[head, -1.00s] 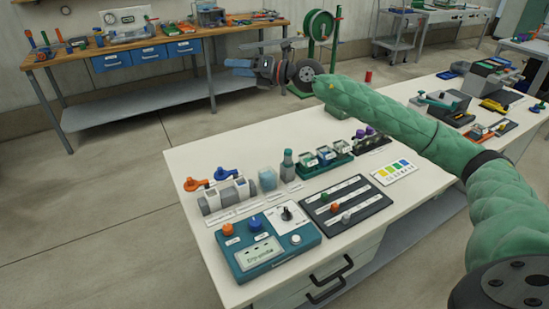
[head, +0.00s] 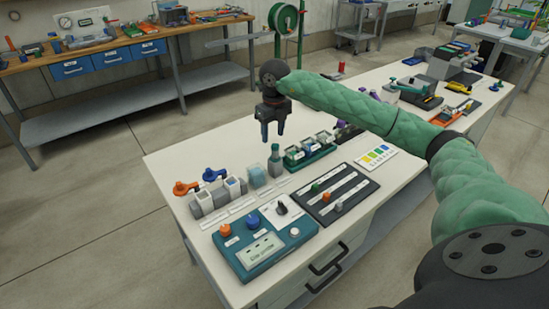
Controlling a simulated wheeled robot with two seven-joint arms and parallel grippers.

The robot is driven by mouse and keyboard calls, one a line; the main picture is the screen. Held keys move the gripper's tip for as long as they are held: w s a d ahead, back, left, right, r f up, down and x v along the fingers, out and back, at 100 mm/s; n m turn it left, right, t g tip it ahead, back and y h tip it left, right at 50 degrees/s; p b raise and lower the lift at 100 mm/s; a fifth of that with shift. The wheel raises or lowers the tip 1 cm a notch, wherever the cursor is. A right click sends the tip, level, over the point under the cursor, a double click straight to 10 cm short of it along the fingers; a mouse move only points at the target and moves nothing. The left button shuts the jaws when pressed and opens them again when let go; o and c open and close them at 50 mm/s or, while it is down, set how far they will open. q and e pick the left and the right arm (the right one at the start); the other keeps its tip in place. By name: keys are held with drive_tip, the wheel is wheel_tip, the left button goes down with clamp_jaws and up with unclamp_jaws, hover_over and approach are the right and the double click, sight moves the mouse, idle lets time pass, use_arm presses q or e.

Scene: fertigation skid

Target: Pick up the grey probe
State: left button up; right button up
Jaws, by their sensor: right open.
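I cannot single out the grey probe for certain. A dark holder (head: 345,130) stands beside the green tray, and my right arm partly hides it. My left gripper is not in view.
A teal control box (head: 264,243), a black slider panel (head: 335,195) and a valve block (head: 215,193) sit nearer the front.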

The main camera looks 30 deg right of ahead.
sight(275, 145)
drive_tip(key=shift+s+d, duration=0.1)
drive_tip(key=shift+s, duration=0.15)
drive_tip(key=shift+f+p, duration=0.35)
drive_tip(key=shift+f, duration=0.95)
drive_tip(key=shift+f+p, duration=0.3)
drive_tip(key=shift+f, duration=0.15)
drive_tip(key=shift+d+f+p, duration=0.15)
drive_tip(key=shift+f+p, duration=0.4)
drive_tip(key=shift+f, duration=1.65)
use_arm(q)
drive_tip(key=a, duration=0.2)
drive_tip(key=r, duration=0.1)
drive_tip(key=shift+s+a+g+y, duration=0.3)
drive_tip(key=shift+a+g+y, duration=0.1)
use_arm(e)
drive_tip(key=c, duration=0.9)
